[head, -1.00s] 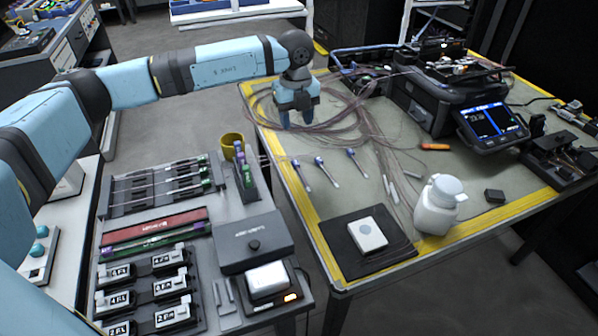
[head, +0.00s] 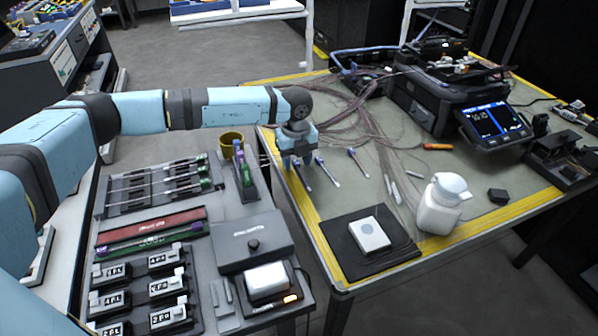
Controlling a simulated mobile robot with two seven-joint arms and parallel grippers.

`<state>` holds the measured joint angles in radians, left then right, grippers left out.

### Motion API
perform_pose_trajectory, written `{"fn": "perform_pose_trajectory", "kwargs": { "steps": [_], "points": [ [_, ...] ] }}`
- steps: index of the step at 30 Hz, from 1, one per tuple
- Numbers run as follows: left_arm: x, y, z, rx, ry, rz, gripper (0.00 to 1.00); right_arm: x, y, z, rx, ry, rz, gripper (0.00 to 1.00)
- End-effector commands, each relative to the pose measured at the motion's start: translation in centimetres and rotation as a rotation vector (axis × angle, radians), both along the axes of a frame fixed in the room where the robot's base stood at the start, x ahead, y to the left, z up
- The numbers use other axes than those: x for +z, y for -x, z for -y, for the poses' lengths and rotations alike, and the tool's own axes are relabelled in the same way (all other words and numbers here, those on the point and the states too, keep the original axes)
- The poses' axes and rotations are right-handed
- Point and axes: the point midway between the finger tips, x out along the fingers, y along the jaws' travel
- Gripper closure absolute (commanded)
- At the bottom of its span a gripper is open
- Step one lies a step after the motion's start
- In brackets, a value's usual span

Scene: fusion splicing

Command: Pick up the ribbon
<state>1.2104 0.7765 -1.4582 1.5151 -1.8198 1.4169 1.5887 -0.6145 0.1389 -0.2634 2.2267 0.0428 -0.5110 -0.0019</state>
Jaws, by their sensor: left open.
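The ribbon seems to be among the thin reddish-brown fibres (head: 340,122), which lie in loose loops on the yellow-edged table and run toward the splicer. I cannot tell one ribbon from the rest. My left gripper (head: 297,163) is open and points down over the table's left edge, just in front of the loops. It is close to the leftmost of several small blue-ended tools (head: 325,170) and hides part of it. I see nothing between its fingers. My right gripper is not in view.
The fusion splicer (head: 440,95) and its screen (head: 492,125) stand at the back right. A white bottle (head: 441,205) and a black pad (head: 345,255) with a white box are at the front. A yellow cup (head: 231,143) stands on the left bench, among tool racks.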

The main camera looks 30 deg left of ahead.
Motion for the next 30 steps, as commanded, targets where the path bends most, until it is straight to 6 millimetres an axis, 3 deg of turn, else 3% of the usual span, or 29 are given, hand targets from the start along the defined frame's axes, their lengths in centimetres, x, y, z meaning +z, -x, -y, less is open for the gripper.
{"fn": "perform_pose_trajectory", "kwargs": {
  "steps": [7, 12, 13, 23, 26, 30],
  "points": [
    [-0.3, 0.0, 0.0, 0.0, 0.001, 0.001, 0.55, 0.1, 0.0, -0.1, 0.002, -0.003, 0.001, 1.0],
    [-0.3, 0.0, 0.0, 0.0, 0.001, 0.001, 0.95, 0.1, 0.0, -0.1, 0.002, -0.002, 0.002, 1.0],
    [-0.3, 0.0, 0.0, 0.0, 0.001, 0.001, 0.97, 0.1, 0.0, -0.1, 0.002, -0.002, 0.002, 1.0],
    [0.0, 0.0, 0.0, 0.0, 0.001, 0.001, 0.97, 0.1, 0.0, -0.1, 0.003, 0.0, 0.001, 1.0],
    [1.0, -0.1, 0.0, 0.0, 0.001, 0.001, 0.97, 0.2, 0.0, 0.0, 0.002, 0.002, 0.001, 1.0],
    [3.8, -0.1, 0.0, 0.0, 0.001, 0.003, 0.97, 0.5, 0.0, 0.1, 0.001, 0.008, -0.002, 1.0]
  ]
}}
